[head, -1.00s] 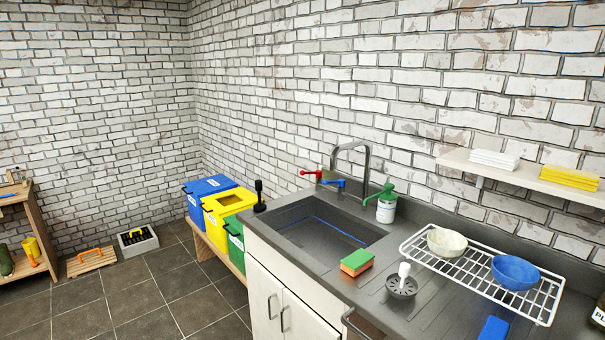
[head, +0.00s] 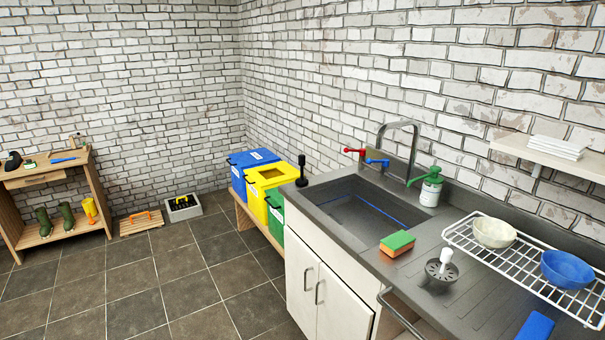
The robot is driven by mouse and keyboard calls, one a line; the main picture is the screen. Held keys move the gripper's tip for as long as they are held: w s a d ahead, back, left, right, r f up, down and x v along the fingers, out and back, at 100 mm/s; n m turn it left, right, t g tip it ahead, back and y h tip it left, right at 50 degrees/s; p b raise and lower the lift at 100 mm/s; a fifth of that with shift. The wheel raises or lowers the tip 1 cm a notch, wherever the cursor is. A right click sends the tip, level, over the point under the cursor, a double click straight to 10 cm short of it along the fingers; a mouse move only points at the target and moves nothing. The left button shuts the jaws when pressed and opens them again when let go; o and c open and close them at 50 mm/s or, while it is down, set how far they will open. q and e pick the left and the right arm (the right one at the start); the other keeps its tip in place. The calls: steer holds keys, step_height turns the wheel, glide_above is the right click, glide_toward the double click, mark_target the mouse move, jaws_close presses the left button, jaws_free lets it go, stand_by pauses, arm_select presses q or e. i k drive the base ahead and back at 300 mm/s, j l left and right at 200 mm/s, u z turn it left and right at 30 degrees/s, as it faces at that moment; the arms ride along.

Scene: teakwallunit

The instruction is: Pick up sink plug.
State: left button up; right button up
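Two things on the grey counter could be the sink plug, and I cannot tell for sure which it is. One is a round grey slotted piece with a white upright knob (head: 441,270), standing on the counter in front of the sink. The other is a small black piece with an upright handle (head: 302,174), at the counter's far left corner beside the sink. The sink basin (head: 357,207) has a blue line along its inside and looks empty, though part of its floor is hidden. Neither of my grippers shows in the head view.
A green and orange sponge (head: 397,243), a green pump bottle (head: 429,190) and a tap (head: 402,124) stand around the sink. A wire rack with bowls (head: 495,232) is at right. Coloured bins (head: 259,180) stand left of the cabinet. The floor (head: 180,273) is open at left.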

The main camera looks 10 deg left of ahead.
mark_target(301, 182)
steer(key=i+j+z, duration=0.15)
steer(key=i+j, duration=0.15)
steer(key=i+j+z, duration=0.35)
steer(key=i+j, duration=0.15)
steer(key=j, duration=0.2)
steer(key=i+j+z, duration=0.15)
steer(key=j, duration=0.25)
